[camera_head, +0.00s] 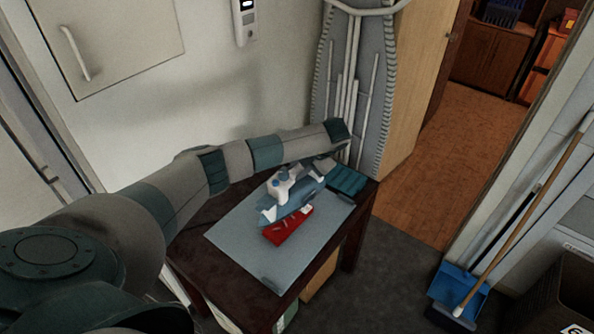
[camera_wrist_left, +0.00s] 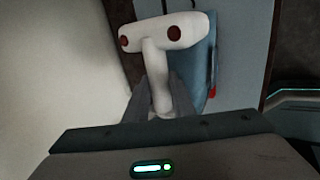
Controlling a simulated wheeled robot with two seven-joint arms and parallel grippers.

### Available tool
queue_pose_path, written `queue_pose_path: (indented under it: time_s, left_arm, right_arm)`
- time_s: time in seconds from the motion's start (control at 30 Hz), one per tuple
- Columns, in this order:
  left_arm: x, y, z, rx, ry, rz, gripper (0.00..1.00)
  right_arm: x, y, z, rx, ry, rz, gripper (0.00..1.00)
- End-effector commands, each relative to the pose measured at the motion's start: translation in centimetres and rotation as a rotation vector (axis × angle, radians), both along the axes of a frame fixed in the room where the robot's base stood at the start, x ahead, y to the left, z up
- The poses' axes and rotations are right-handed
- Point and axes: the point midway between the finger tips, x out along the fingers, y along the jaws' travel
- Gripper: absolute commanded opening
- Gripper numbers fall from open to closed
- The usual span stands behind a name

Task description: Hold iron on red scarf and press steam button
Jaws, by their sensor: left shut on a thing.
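A white and blue iron (camera_head: 284,192) stands over the pale blue mat on the small dark table. A folded red scarf (camera_head: 287,227) lies on the mat, partly hidden beneath or behind the iron. My left arm reaches over from the left, and my left gripper (camera_head: 308,172) is at the iron. In the left wrist view the gripper (camera_wrist_left: 161,95) is shut on the iron's white handle (camera_wrist_left: 160,75). Only a small red bit of the scarf (camera_wrist_left: 212,93) shows there. Whether the iron's sole touches the scarf cannot be told. My right gripper is not in view.
The mat (camera_head: 232,240) covers much of the dark table (camera_head: 200,216). A folded teal cloth (camera_head: 347,180) lies at the table's back right corner. An ironing board (camera_head: 352,75) leans behind it. A blue dustpan (camera_head: 458,290) stands at the right; the floor between is clear.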

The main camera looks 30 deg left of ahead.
Motion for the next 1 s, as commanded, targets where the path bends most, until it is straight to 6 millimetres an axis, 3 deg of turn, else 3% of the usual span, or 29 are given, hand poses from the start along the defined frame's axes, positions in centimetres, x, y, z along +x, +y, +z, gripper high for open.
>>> queue_pose_path:
  time_s: [0.37,1.0]
  left_arm:
    - [0.1,0.0,-0.9,0.002,-0.004,0.0,0.0]
    - [0.1,0.1,-5.9,0.002,-0.004,0.0,0.0]
  right_arm:
    - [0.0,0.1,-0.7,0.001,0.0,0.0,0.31]
    - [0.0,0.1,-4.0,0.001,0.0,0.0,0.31]
